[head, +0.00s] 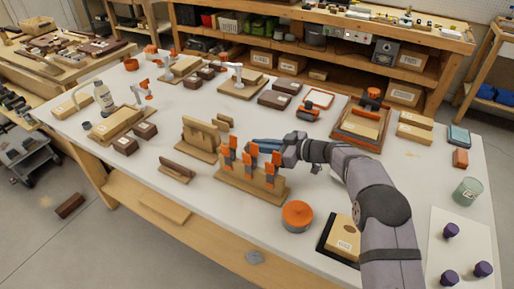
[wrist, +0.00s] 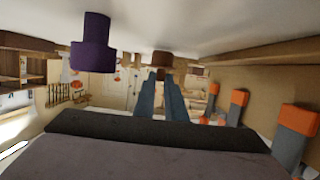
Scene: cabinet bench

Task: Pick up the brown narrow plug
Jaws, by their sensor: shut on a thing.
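My gripper (head: 253,142) reaches left over the wooden rack (head: 245,190) in the middle of the bench, with its blue fingers close together. In the wrist view the gripper (wrist: 162,76) has a small brown piece, which looks like the brown narrow plug (wrist: 162,60), at its fingertips. The gripper is shut on it. I cannot make the plug out in the head view. Several orange-topped grey pieces stand in the rack, also to the right of the fingers in the wrist view (wrist: 238,103).
A purple stepped piece (wrist: 92,45) shows large at upper left in the wrist view. Purple plugs (head: 450,231) stand on a white sheet at right. An orange round piece (head: 297,215) lies before the rack, and a slotted wooden stand (head: 198,142) is left of it.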

